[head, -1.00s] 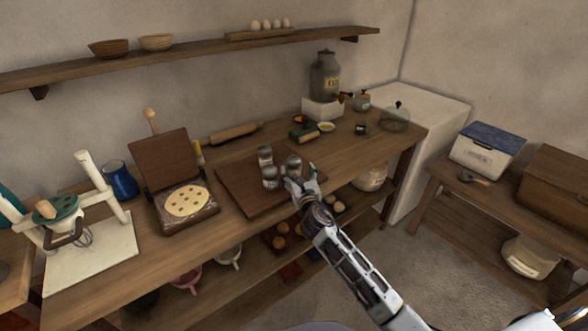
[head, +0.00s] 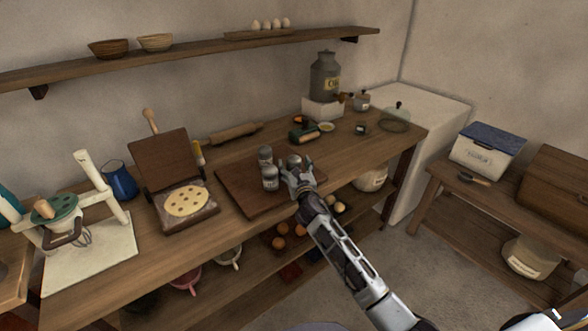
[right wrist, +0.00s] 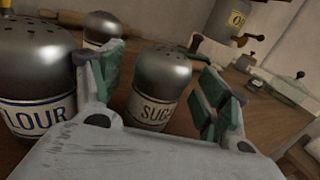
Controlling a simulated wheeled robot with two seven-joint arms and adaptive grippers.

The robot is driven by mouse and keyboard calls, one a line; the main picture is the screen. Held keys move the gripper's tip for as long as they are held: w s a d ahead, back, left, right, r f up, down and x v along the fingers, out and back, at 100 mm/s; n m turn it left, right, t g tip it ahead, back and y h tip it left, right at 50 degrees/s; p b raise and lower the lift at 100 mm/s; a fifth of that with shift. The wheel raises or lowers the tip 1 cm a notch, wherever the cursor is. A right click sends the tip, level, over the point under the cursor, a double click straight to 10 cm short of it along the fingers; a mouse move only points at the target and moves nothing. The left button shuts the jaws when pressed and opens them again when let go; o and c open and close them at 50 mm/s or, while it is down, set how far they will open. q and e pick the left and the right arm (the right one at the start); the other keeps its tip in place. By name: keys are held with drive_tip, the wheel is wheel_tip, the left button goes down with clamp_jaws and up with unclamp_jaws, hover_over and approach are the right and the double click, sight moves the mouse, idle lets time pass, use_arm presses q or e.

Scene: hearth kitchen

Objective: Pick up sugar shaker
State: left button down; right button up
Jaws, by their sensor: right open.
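The sugar shaker (right wrist: 160,85) has a metal dome top and a label whose visible letters read "SUG". In the right wrist view it stands upright between the two open fingers of my right gripper (right wrist: 165,92), with its lower part hidden by the gripper body. In the head view the sugar shaker's top (head: 294,161) shows just behind my right gripper (head: 301,177). The flour shaker (right wrist: 38,75) stands close outside the left finger; it also shows in the head view (head: 270,178). My left gripper is not in view.
A third shaker (right wrist: 102,28) stands behind, also in the head view (head: 265,156). The shakers stand on a dark board (head: 240,190) on the wooden counter (head: 160,245). A rolling pin (head: 234,132) and a grey urn (head: 325,77) are further back.

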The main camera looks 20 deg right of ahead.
drive_tip(key=shift+c, duration=0.4)
drive_tip(key=c, duration=1.1)
drive_tip(key=shift+r, duration=0.1)
